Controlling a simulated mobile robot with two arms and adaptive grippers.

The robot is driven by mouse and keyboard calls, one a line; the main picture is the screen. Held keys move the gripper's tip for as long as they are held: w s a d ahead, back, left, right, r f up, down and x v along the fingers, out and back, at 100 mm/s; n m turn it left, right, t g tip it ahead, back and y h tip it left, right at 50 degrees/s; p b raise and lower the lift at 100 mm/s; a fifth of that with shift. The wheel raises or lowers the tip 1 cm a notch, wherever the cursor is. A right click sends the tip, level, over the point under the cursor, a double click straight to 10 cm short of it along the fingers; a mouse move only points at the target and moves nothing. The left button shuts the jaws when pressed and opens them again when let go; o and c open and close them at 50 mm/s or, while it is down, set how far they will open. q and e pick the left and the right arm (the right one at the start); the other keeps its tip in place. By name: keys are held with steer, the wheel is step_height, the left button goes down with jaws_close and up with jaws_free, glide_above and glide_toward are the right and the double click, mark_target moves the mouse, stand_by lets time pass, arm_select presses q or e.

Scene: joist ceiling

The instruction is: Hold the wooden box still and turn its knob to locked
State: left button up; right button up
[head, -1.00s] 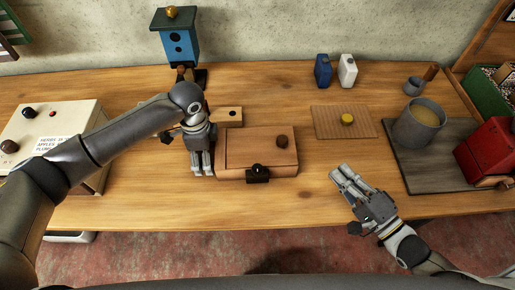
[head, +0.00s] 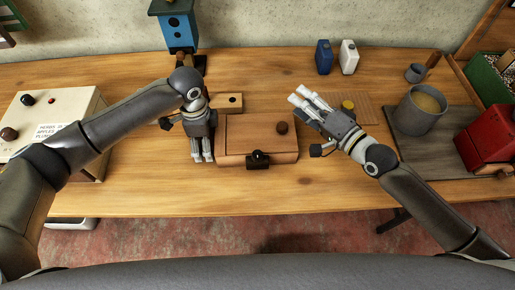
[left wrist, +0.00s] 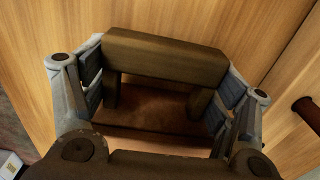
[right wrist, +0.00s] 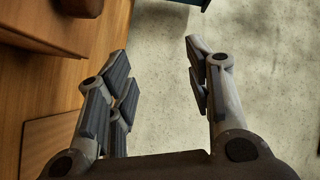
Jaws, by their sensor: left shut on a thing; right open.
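The wooden box (head: 240,128) sits flat on the bench in the middle of the head view. A round brown knob (head: 282,128) is on its top at the right, and a dark fitting with a black round piece (head: 258,161) is on its front face. My left gripper (head: 202,157) is at the box's left side, shut on a brown handle-like bar (left wrist: 165,57), which shows between the fingers in the left wrist view. My right gripper (head: 303,97) is open and empty, behind and right of the box, apart from the knob. Its spread fingers also show in the right wrist view (right wrist: 160,70).
A small wooden block with a dark spot (head: 229,102) stands behind the box. A wooden board (head: 365,118) with a yellow piece lies to the right, partly behind my right gripper. A grey pot (head: 418,112) and red box (head: 484,140) stand farther right. Bench front is clear.

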steer(key=w+a+r+n+g+y, duration=0.2)
steer(key=a+r+n+g+y, duration=0.15)
steer(key=a+r+n, duration=0.45)
steer(key=s+a+n+g+h, duration=0.2)
steer(key=s+a+n+g, duration=0.25)
steer(key=a+g, duration=0.35)
steer(key=n+g+h, duration=0.2)
steer(key=n+h, duration=0.1)
steer(key=h, duration=0.9)
glide_above(257, 154)
steer(key=f, duration=0.1)
step_height(257, 154, down, 12)
steer(key=shift+r, duration=0.2)
steer(key=shift+c, duration=0.5)
jaws_close()
